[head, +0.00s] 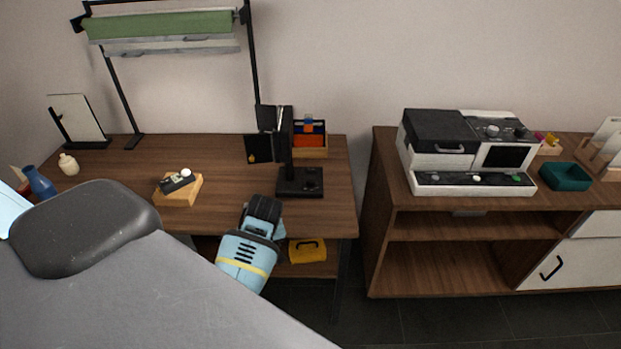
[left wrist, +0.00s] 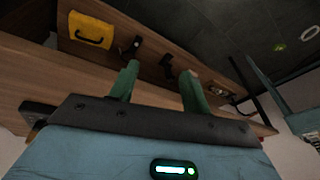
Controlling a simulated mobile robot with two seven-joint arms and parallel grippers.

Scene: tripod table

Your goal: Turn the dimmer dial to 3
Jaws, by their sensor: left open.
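I cannot tell for sure which control is the dimmer dial. A black stand (head: 300,186) on the desk has a small round knob on its base. A small dark device with a white knob (head: 186,173) sits on a wooden block (head: 180,196) further left. My left gripper (head: 264,203) is at the desk's front edge, just left of and in front of the black stand; its fingertips are hidden in the head view. In the left wrist view its two green fingers (left wrist: 158,78) are apart with nothing seen between them. My right gripper is not in view.
A yellow box (head: 307,250) with a black handle is on the shelf below the desk (head: 130,165). A wooden box (head: 312,145) stands behind the black stand. A white and black machine with knobs (head: 470,182) stands on the right cabinet. Desk left of the stand is partly clear.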

